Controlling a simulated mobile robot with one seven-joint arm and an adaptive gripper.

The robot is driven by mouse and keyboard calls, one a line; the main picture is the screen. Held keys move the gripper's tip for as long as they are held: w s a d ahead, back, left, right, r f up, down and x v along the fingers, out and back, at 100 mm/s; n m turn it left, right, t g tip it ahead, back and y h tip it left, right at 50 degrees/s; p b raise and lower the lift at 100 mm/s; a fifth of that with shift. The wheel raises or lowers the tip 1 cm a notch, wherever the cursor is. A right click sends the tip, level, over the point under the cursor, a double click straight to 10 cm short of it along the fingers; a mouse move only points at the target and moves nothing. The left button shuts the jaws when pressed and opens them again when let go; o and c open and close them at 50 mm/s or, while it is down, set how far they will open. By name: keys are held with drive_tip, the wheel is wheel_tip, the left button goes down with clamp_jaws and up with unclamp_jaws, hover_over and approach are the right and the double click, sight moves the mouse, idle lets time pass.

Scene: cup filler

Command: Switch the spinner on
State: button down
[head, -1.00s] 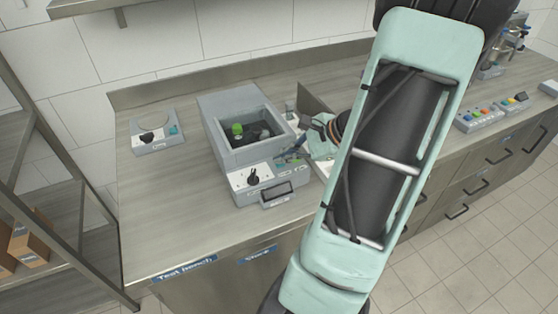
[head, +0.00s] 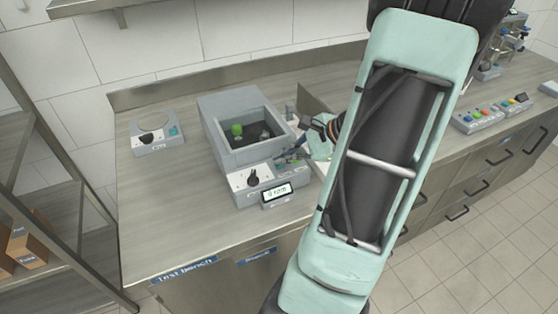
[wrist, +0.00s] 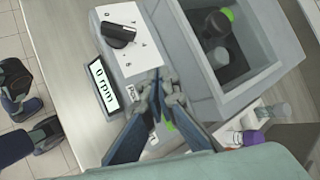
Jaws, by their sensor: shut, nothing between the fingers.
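The spinner is a grey box (head: 222,112) on the bench with an open well on top. A green-capped vial (head: 237,130) and dark holders sit in the well. Its front has a white panel with a black knob (head: 253,178), also in the wrist view (wrist: 118,33). Its small display (head: 278,195) is lit; in the wrist view the display (wrist: 103,84) reads 0 rpm. My gripper (wrist: 162,90) is shut and empty, fingertips close over the front panel by a small label. Contact cannot be told. A bright green spot (wrist: 168,124) shows between the fingers, and the switch is mostly hidden.
A small grey device (head: 157,140) with a black knob stands left of the spinner. A panel of coloured buttons (head: 490,113) stands at the right. A purple-capped item (wrist: 240,138) lies near the spinner. The bench front is clear on the left.

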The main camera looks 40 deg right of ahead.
wheel_tip(320, 180, up, 6)
drive_tip(key=p, duration=0.4)
idle(0.3)
drive_tip(key=shift+a, duration=0.1)
idle(0.3)
